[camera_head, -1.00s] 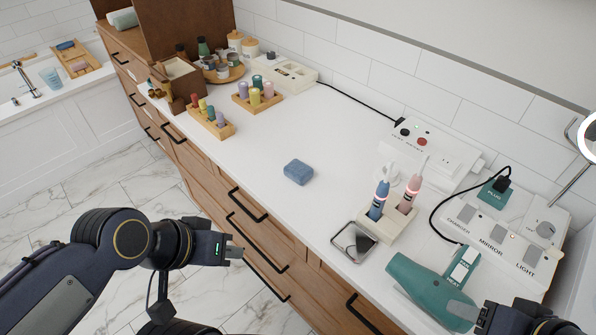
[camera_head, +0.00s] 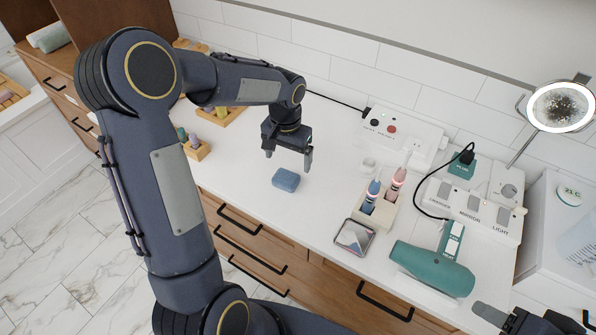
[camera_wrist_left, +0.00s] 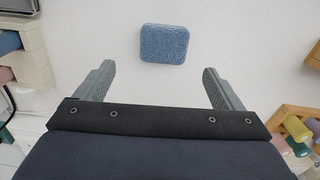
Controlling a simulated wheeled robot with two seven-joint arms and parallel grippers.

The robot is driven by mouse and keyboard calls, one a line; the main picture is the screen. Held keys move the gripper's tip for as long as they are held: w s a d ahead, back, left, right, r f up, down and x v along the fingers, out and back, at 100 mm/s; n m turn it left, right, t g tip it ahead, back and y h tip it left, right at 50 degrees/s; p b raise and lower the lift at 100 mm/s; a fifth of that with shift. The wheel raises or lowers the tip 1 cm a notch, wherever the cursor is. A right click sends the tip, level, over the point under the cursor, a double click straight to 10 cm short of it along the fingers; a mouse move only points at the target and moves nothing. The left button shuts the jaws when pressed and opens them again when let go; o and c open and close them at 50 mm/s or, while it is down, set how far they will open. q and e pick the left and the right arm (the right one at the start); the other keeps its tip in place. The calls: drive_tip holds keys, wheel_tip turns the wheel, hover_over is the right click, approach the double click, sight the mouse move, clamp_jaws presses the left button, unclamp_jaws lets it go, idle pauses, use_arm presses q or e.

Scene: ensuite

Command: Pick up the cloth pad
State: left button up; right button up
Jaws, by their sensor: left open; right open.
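The cloth pad (camera_head: 285,180) is a small blue rounded block lying on the white countertop, near its front edge. It also shows in the left wrist view (camera_wrist_left: 164,43), centred ahead of the fingers. My left gripper (camera_head: 289,162) points down above the counter, just behind the pad in the head view, open and empty. In the wrist view its two fingers (camera_wrist_left: 161,88) are spread wider than the pad, which lies beyond their tips. My right gripper (camera_head: 497,318) shows only partly at the bottom right corner of the head view, open.
To the right stand a toothbrush holder (camera_head: 377,212) with two brushes, a dark-framed tray (camera_head: 354,236) and a teal hair dryer (camera_head: 434,268). A socket box (camera_head: 403,136) is at the wall. Wooden racks (camera_head: 196,150) are on the left, partly behind my arm. Counter around the pad is clear.

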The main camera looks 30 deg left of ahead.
sight(286, 176)
use_arm(q)
drive_tip(key=shift+w+f, duration=0.2)
drive_tip(key=shift+f, duration=0.15)
drive_tip(key=f, duration=0.2)
drive_tip(key=f+p, duration=0.1)
drive_tip(key=f, duration=0.1)
drive_tip(key=s+f, duration=0.1)
drive_tip(key=f, duration=0.1)
drive_tip(key=shift+a+f, duration=0.15)
drive_tip(key=shift+a, duration=0.1)
drive_tip(key=shift+f+p, duration=0.3)
drive_tip(key=shift+f, duration=0.3)
drive_tip(key=c, duration=1.1)
drive_tip(key=shift+o, duration=0.2)
drive_tip(key=shift+r, duration=0.1)
drive_tip(key=shift+w+r, duration=0.1)
drive_tip(key=shift+r, duration=0.5)
drive_tip(key=s+d+r+b, duration=0.3)
drive_tip(key=s+d+r, duration=0.6)
drive_tip(key=s+r, duration=0.1)
drive_tip(key=shift+s+d+r+b, duration=0.15)
drive_tip(key=shift+s+r+b, duration=0.2)
drive_tip(key=shift+r, duration=0.5)
